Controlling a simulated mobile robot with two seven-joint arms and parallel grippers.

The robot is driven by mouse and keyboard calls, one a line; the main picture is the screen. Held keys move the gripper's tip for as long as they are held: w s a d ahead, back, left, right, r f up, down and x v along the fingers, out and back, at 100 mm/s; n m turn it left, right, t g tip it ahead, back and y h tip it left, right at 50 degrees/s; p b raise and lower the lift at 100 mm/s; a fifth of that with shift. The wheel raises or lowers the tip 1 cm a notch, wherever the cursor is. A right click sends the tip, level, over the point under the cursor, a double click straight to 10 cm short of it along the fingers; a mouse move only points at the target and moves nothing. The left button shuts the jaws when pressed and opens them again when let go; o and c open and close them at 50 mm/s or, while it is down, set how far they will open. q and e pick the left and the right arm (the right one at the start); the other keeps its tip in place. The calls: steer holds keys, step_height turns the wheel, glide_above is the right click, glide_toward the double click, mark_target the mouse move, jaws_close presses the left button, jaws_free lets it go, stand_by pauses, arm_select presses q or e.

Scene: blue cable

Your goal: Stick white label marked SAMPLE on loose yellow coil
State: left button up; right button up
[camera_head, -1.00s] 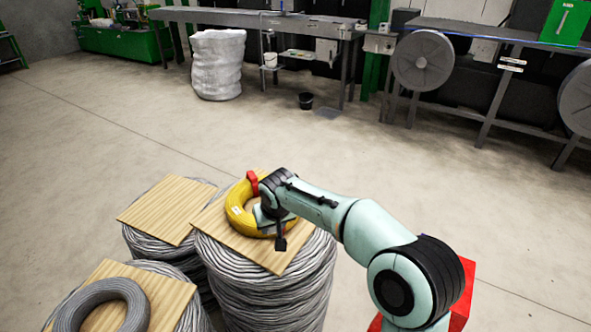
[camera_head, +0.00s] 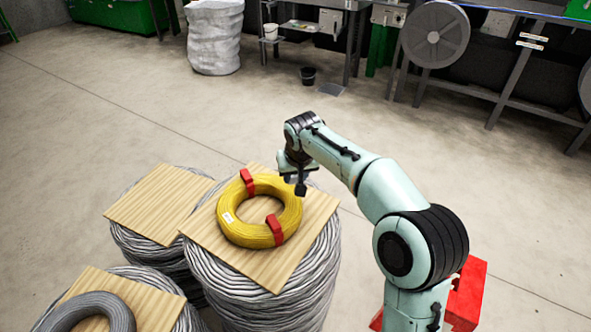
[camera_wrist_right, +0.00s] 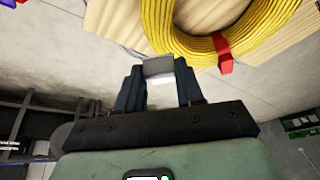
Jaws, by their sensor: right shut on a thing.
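The yellow coil (camera_head: 291,211) lies flat on a wooden board on the middle cable stack, with two red clips around it and a small white tag (camera_head: 227,217) on its left side. It also shows at the top of the right wrist view (camera_wrist_right: 190,46). My right gripper (camera_head: 297,186) is above the coil's far right edge, apart from it. In the right wrist view its fingers (camera_wrist_right: 158,72) are shut on a flat pale piece, the white label (camera_wrist_right: 158,66). No lettering can be read on it. My left gripper is not in view.
The wooden board (camera_head: 200,232) tops a tall grey cable stack. Another bare board (camera_head: 160,203) is to its left, and a grey coil (camera_head: 95,313) lies on a third at front left. A red object (camera_head: 467,293) is at right. Open floor lies beyond.

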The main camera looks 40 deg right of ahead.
mark_target(294, 199)
steer(key=shift+s+a+f+b, duration=0.1)
steer(key=shift+f+b, duration=0.55)
steer(key=shift+f, duration=0.2)
step_height(294, 199, down, 2)
steer(key=shift+f+b, duration=0.25)
steer(key=shift+b, duration=0.8)
steer(key=shift+f+b, duration=0.5)
steer(key=shift+f, duration=0.3)
steer(key=shift+f+b, duration=0.4)
steer(key=shift+f, duration=0.4)
steer(key=shift+f, duration=0.15)
steer(key=o, duration=1.2)
